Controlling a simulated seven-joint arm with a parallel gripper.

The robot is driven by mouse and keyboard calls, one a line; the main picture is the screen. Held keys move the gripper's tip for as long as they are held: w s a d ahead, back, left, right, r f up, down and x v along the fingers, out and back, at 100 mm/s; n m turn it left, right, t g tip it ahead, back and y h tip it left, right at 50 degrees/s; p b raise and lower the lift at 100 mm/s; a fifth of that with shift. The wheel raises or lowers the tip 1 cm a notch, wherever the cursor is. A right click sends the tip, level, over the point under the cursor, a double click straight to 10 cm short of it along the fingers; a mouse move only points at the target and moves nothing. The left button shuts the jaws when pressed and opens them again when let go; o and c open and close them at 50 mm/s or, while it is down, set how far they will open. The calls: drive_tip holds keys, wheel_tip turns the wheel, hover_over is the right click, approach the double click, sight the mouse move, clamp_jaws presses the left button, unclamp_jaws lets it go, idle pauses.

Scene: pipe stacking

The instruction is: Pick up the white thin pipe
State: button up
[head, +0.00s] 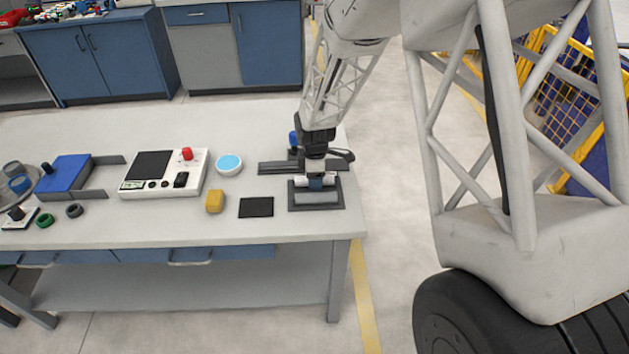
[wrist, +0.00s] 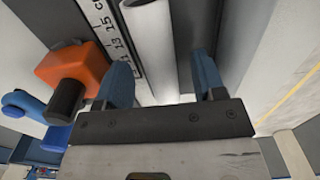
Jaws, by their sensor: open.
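The white thin pipe (head: 301,182) lies crosswise in a dark grey holder (head: 339,203) near the right edge of the table in the head view. My gripper (head: 316,183) points down over the middle of the pipe and hides part of it. In the wrist view the pipe (wrist: 151,45) runs from the top edge down between the two blue fingertips of my gripper (wrist: 162,78). The jaws are open, with a visible gap to the right finger. Whether either finger touches the pipe cannot be told.
A ruler-like strip (wrist: 113,35) and an orange part (wrist: 72,68) lie left of the pipe in the wrist view. In the head view a black square (head: 256,207), a yellow block (head: 214,201) and a blue-topped disc (head: 229,164) are to the left. The front table edge is close.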

drive_tip(key=shift+f, duration=0.45)
drive_tip(key=c, duration=1)
drive_tip(key=shift+c, duration=0.2)
